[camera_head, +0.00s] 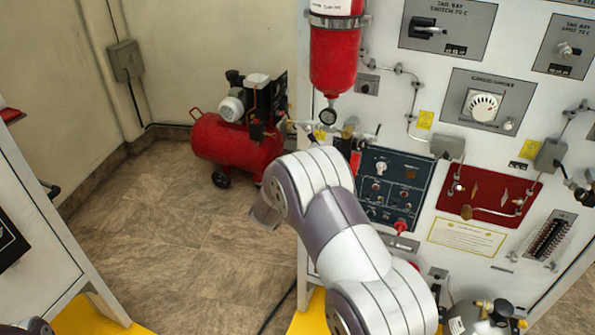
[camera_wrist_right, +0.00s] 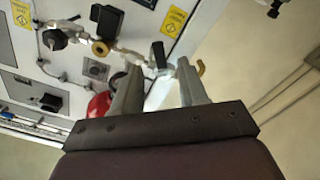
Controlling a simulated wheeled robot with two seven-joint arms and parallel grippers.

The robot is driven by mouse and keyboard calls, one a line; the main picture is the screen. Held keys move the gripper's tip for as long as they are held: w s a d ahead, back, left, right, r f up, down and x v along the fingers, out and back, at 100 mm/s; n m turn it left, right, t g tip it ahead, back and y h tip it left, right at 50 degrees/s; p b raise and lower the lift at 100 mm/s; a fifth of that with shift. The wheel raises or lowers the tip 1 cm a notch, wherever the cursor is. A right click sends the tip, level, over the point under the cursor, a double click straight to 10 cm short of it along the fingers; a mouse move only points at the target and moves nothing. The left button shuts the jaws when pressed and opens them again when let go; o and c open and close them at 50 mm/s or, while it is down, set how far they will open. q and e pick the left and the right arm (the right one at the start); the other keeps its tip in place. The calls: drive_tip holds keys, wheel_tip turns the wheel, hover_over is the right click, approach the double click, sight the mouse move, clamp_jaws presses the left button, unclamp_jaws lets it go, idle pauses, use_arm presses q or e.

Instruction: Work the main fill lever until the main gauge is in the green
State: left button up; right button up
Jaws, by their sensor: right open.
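A small round gauge (camera_head: 327,117) hangs under the red cylinder (camera_head: 333,55) on the white panel; its needle and colours are too small to read. Beside it is pipework with a brass fitting (camera_head: 348,130). In the right wrist view, a short black handle (camera_wrist_right: 159,54) stands on the silver pipework, in line with the gap between my fingertips. I cannot tell for sure whether it is the main fill lever. My right gripper (camera_wrist_right: 158,66) is open, with nothing visibly clamped. In the head view my right arm hides most of it. My left gripper is out of view.
A red compressor (camera_head: 225,138) stands on the floor left of the panel. The dark blue control panel (camera_head: 392,188) and red plate (camera_head: 485,192) are to the right of my arm. In the right wrist view, a brass ring (camera_wrist_right: 100,48) and yellow labels are nearby.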

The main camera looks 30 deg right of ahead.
drive_tip(key=b+v, duration=0.1)
drive_tip(key=v, duration=0.6)
drive_tip(key=shift+s+a+b, duration=0.15)
drive_tip(key=shift+a+b, duration=0.05)
drive_tip(key=shift+b, duration=0.1)
idle(0.8)
